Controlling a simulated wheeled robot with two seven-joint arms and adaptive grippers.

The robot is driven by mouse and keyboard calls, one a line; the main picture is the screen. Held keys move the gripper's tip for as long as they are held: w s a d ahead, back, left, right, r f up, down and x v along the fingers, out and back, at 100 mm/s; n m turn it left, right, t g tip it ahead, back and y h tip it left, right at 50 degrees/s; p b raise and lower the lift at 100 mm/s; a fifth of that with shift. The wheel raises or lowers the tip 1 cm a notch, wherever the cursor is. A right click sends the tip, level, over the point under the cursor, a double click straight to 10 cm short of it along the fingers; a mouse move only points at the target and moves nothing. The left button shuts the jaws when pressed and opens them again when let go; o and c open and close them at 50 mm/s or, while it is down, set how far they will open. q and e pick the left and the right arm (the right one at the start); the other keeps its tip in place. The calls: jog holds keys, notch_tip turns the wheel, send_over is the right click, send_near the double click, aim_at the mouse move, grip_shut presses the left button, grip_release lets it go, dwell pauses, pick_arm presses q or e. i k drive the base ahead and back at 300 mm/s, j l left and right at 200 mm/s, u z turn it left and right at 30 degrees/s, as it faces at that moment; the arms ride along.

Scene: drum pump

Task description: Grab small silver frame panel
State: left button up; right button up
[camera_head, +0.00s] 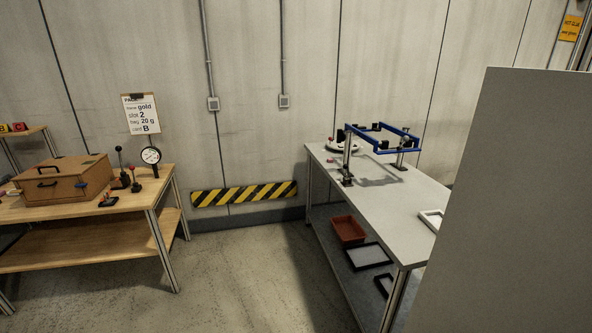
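A light, white or silver frame (431,217) lies on the grey table top at the right, partly hidden behind a large grey panel. On the shelf below lie a dark-edged frame with a pale inside (368,256) and another dark frame (382,286), partly hidden by the table. I cannot tell from here which of these is the small silver frame panel. Neither of my grippers is in view.
The grey table (400,200) bears a blue frame fixture (380,138). A red-brown tray (347,230) is on its shelf. A large grey panel (505,210) blocks the right. A wooden table (130,203) with a wooden box (65,180) stands left. Floor between is clear.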

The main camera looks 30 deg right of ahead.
aim_at(433, 218)
jog(key=i+u, duration=0.25)
jog(key=i, duration=0.55)
jog(key=i+u, duration=0.1)
jog(key=i, duration=0.65)
jog(key=i+l+u, duration=0.1)
jog(key=i, duration=0.6)
jog(key=z, duration=3.7)
